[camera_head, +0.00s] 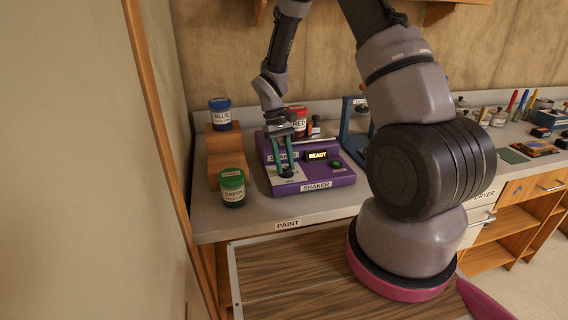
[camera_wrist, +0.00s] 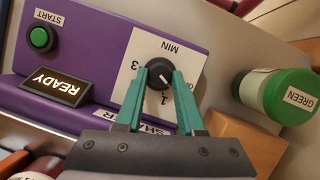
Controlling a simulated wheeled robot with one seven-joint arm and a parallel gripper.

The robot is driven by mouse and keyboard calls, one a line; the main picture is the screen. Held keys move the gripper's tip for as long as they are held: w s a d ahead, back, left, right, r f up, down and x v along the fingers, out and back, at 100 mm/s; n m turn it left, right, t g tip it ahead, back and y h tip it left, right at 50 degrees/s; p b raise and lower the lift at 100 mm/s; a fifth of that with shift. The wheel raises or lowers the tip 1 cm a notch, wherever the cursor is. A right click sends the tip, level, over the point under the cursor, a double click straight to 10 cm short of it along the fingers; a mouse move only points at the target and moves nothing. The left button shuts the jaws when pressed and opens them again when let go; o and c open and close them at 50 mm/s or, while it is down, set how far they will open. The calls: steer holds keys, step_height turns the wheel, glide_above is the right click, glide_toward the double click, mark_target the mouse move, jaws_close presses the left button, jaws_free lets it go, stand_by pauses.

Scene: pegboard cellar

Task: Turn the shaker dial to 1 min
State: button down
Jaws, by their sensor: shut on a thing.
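The purple shaker (camera_head: 342,180) stands on the bench, with a lit READY display (camera_head: 317,155) and a green START button (camera_head: 336,163). In the wrist view, its black dial (camera_wrist: 158,66) sits on a white plate marked MIN, with a 3 to the left and a 1 below the dial. A short white pointer line shows on the dial's face; which mark it points to is hard to tell. My gripper (camera_wrist: 160,79) has its two green fingers shut on the dial, one on each side. In the head view, my gripper (camera_head: 285,171) hides the dial.
A green-lidded jar (camera_head: 233,188) stands left of the shaker. A blue-lidded jar (camera_head: 220,113) is on a wooden stand (camera_head: 227,150). A red-lidded jar (camera_head: 299,120) is at the shaker's back. A blue frame (camera_head: 355,120) stands to the right.

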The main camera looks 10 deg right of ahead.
steer(key=m, duration=0.2)
steer(key=m+y, duration=0.1)
steer(key=m, duration=0.1)
steer(key=m+y, duration=0.1)
steer(key=shift+d+m, duration=0.25)
steer(key=shift+m, duration=0.15)
stand_by(0.4)
steer(key=c, duration=0.5)
jaws_free()
steer(key=v, duration=1)
steer(key=shift+w+d+r, duration=0.15)
steer(key=shift+d+r, duration=0.05)
steer(key=shift+r, duration=0.2)
